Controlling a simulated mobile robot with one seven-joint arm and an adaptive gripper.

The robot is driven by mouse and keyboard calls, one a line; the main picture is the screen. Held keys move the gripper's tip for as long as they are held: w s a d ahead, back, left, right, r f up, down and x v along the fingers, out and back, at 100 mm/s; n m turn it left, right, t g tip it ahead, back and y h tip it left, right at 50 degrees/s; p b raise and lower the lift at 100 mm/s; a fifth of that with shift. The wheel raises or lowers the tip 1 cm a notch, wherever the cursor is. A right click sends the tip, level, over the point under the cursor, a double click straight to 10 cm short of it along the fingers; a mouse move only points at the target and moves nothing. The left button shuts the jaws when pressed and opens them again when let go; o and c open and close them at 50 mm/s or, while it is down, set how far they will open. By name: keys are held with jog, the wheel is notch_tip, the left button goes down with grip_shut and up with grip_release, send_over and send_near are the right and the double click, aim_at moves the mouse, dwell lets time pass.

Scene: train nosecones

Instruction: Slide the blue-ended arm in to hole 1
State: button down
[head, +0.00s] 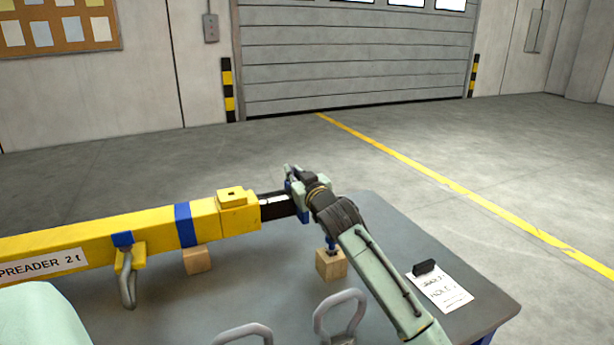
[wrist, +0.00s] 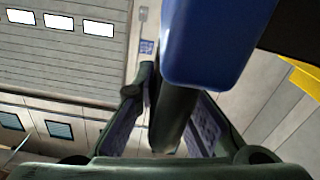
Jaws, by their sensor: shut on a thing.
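The yellow spreader beam (head: 110,232) lies across the left of the table, with a blue band near its right end. The blue-ended arm (head: 276,205) is a dark bar that sticks out of the beam's right end collar (head: 238,212). Its blue end (wrist: 215,40) fills the top of the wrist view. My gripper (head: 298,190) is at the outer end of this arm and is shut on a dark part next to the blue end, which shows between the fingers (wrist: 172,120). A blue pin (head: 331,243) stands in a wooden block (head: 331,264).
A paper card (head: 442,290) with a black clip lies at the table's right; its writing is only partly readable. Two grey shackles (head: 340,312) stand at the front edge of the view. Another wooden block (head: 197,260) is under the beam. The table (head: 390,235) is bare at the back right.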

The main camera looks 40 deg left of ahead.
jog(key=shift+s+a, duration=0.25)
jog(key=shift+s, duration=0.15)
jog(key=c, duration=1.9)
grip_release()
jog(key=shift+s+f, duration=0.1)
jog(key=shift+o, duration=1.2)
jog(key=r, duration=0.6)
jog(key=w+r, duration=0.1)
jog(key=r, duration=0.3)
jog(key=shift+d+r, duration=0.1)
jog(key=shift+d, duration=0.1)
